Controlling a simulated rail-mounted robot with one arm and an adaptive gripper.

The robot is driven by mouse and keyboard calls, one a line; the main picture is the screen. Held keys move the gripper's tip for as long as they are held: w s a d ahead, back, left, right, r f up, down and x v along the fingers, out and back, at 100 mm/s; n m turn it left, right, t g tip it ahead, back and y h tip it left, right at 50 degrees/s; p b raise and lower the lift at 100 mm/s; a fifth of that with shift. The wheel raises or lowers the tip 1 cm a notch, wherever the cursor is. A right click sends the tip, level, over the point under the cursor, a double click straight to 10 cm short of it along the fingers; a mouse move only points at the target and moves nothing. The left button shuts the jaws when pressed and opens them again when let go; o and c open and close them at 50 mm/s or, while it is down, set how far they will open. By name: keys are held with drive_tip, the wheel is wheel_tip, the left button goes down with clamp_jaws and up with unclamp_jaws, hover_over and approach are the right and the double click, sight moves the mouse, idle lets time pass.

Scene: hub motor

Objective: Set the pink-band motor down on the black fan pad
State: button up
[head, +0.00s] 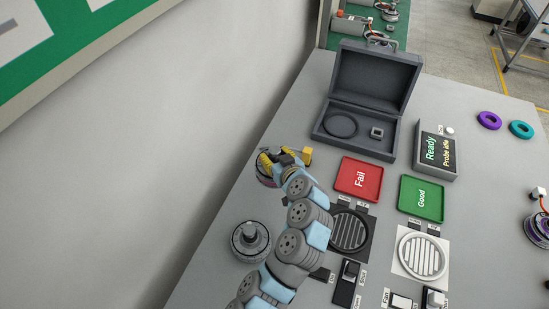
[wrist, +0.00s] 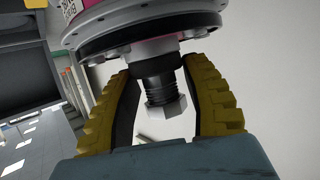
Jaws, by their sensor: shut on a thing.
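The pink-band motor (head: 264,174) is at the table's left edge in the head view, mostly hidden by my gripper (head: 283,158). In the wrist view the motor (wrist: 145,42) shows its dark flange, with a bit of pink band at the top and a threaded shaft with a hex end pointing away from it. The yellow fingers of my gripper (wrist: 165,88) are shut around the shaft. I cannot tell whether the motor touches the table. The black fan pad (head: 368,222), with a round slatted grille, lies to the right, partly behind my arm; nothing stands on it.
A white pad (head: 399,272) with a similar grille lies right of the black one. A red Fail tray (head: 345,183), a green Good tray (head: 437,212), an open grey case (head: 390,150) and a probe box (head: 436,160) stand behind. A dark round hub (head: 250,241) is left of my arm.

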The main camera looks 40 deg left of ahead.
drive_tip(key=shift+r, duration=0.2)
drive_tip(key=shift+w+d+f+b, duration=0.15)
drive_tip(key=shift+w+d+b, duration=0.05)
drive_tip(key=shift+d+b, duration=0.45)
drive_tip(key=d+b, duration=0.1)
drive_tip(key=d, duration=0.2)
drive_tip(key=w+d+b, duration=0.1)
drive_tip(key=d+b, duration=0.1)
drive_tip(key=d, duration=0.1)
drive_tip(key=shift+w, duration=0.15)
clamp_jaws()
drive_tip(key=w+d+b, duration=0.2)
drive_tip(key=d+b, duration=0.2)
drive_tip(key=d, duration=0.6)
drive_tip(key=w+d+b, duration=0.2)
drive_tip(key=d+b, duration=0.2)
drive_tip(key=d, duration=0.6)
drive_tip(key=shift+w, duration=0.3)
drive_tip(key=shift+b, duration=0.35)
wheel_tip(320, 180, down, 10)
drive_tip(key=b, duration=0.7)
drive_tip(key=shift+a, duration=0.15)
drive_tip(key=shift+w+f, duration=0.1)
